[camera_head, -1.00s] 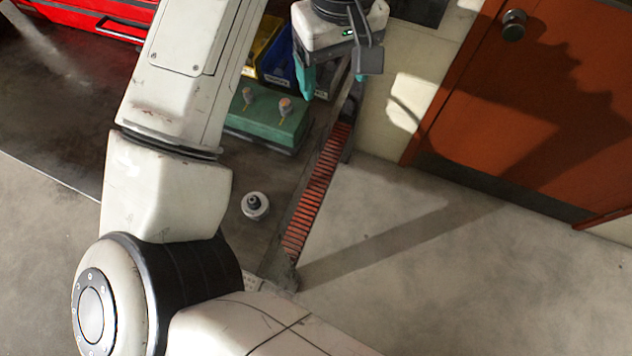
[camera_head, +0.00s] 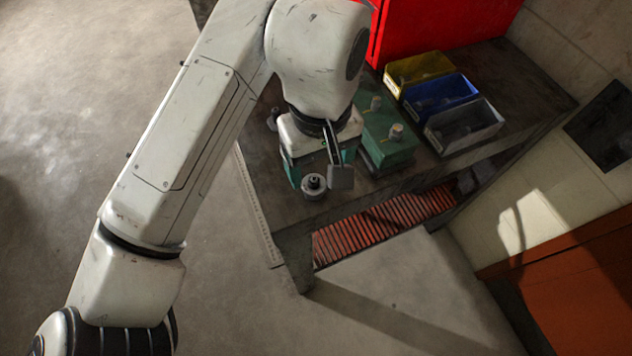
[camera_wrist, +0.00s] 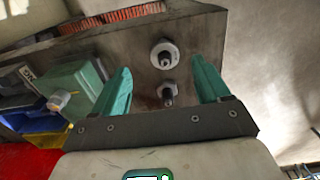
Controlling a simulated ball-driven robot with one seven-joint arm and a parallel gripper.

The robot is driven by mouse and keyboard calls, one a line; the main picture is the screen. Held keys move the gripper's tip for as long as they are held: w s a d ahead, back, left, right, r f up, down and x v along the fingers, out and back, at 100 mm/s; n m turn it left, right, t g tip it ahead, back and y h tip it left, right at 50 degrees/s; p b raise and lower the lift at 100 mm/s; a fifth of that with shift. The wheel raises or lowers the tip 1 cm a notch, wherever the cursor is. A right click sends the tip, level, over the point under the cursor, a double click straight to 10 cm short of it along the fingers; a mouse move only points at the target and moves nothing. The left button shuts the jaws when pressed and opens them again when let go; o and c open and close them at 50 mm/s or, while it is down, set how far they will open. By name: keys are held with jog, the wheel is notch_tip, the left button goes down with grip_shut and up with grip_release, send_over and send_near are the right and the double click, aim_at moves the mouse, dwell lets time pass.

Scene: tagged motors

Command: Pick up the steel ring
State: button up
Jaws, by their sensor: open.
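A pale grey ring-like disc with a dark knob in its middle, seemingly the steel ring (camera_head: 313,192), sits on the dark bench near its front edge. It also shows in the wrist view (camera_wrist: 153,51), beyond the fingertips and roughly between their lines. I cannot tell whether the ring and knob are separate parts. A second small dark part with a grey top (camera_wrist: 168,96) stands between my fingers in the wrist view, and at the left in the head view (camera_head: 272,119). My gripper (camera_wrist: 161,68), with teal fingers, is open and empty above the bench.
A green block (camera_head: 390,150) with two small parts on top stands right of my gripper. Yellow (camera_head: 420,67), blue (camera_head: 440,92) and grey (camera_head: 465,128) bins stand behind it. A red cabinet (camera_head: 440,30) is at the back. Red slats (camera_head: 385,222) lie below the bench front.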

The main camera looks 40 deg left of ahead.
jog(key=shift+s+a+f, duration=0.1)
jog(key=shift+a+f, duration=0.05)
jog(key=shift+f, duration=0.75)
jog(key=shift+w+a+f, duration=0.1)
jog(key=shift+a+f, duration=0.1)
jog(key=shift+f, duration=0.75)
jog(key=shift+s+a+f, duration=0.1)
jog(key=shift+a+f, duration=0.05)
jog(key=shift+f, duration=0.75)
jog(key=c, duration=1.1)
notch_tip(320, 180, up, 10)
notch_tip(320, 180, up, 5)
jog(key=p, duration=0.6)
send_over(314, 179)
